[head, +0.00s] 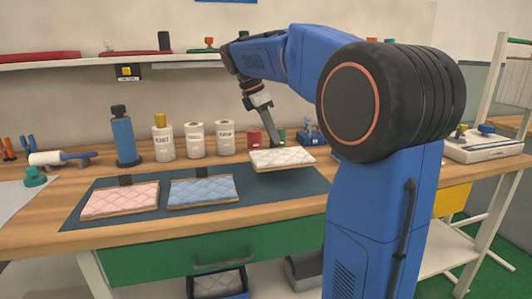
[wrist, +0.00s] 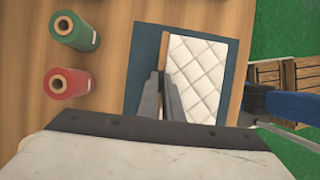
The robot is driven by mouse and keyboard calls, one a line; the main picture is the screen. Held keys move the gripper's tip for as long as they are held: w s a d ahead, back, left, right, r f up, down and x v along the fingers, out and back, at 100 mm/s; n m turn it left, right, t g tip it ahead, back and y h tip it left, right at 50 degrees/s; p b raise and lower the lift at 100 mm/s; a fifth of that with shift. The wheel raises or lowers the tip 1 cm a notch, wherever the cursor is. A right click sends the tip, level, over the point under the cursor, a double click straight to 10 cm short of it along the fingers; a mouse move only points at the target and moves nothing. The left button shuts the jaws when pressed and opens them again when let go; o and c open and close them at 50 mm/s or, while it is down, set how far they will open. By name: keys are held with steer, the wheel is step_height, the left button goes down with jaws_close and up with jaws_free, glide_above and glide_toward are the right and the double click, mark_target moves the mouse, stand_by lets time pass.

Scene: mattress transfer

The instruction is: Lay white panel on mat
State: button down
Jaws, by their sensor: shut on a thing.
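The white quilted panel (head: 282,158) has a brown edge and is over the right end of the dark blue-grey mat (head: 205,212). My gripper (head: 266,144) is shut on the panel's brown edge. The wrist view shows my gripper's fingers (wrist: 166,76) closed on that edge, with the white panel (wrist: 204,72) to their right and the mat (wrist: 235,62) around it. A dark shadow shows below the panel; I cannot tell whether it touches the mat. A pink panel (head: 120,200) and a blue panel (head: 203,191) lie on the mat to the left.
White labelled rolls (head: 195,140) and a blue bottle (head: 124,138) stand behind the mat. A red spool (wrist: 68,83) and a green spool (wrist: 75,31) stand near my gripper. The mat's front strip is clear.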

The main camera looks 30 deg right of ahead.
mark_target(273, 148)
steer(key=shift+d+f, duration=0.1)
steer(key=shift+f, duration=2.55)
steer(key=shift+f, duration=0.1)
steer(key=c, duration=1.9)
jaws_free()
steer(key=shift+c, duration=0.2)
steer(key=v, duration=1.2)
steer(key=shift+s, duration=0.1)
